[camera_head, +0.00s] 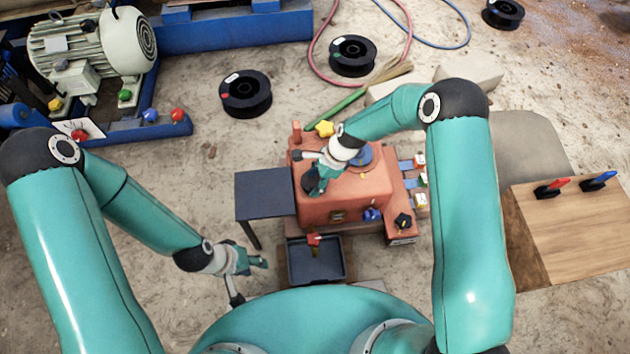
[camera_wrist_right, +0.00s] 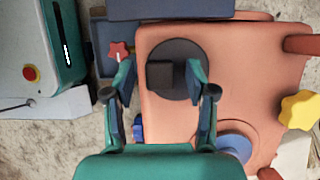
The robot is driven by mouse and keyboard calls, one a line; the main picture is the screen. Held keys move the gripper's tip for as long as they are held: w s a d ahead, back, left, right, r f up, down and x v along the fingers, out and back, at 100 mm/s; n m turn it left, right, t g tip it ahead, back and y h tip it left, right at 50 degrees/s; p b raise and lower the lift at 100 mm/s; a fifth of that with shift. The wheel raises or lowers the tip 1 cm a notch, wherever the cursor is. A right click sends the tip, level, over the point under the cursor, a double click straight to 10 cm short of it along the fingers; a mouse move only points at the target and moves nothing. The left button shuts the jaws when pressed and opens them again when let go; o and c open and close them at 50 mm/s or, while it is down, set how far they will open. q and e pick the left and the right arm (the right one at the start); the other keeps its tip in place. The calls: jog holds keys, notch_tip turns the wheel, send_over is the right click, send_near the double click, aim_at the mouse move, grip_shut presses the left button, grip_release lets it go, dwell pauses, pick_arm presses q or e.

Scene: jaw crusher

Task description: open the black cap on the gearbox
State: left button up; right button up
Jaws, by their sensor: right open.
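The gearbox (camera_head: 356,200) is an orange-red housing in the middle of the head view. Its black cap (camera_wrist_right: 174,72) is a round disc with a raised square grip, lying flat on the gearbox top in the right wrist view. My right gripper (camera_wrist_right: 160,85) is open, its two fingers apart on either side of the cap's grip as seen from above. I cannot tell whether they touch it. In the head view the right gripper mostly hides the cap. My left gripper (camera_head: 252,262) hangs at the lower left of the gearbox, away from it; its finger opening is too small to judge.
A yellow star knob (camera_head: 325,128) and a blue round part (camera_wrist_right: 235,147) sit on the gearbox. A dark side table (camera_head: 265,192) stands at its left, a black tray (camera_head: 343,266) in front. A wooden board (camera_head: 575,245) with red and blue handles lies at right.

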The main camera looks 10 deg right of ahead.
grip_shut()
dwell(0.4)
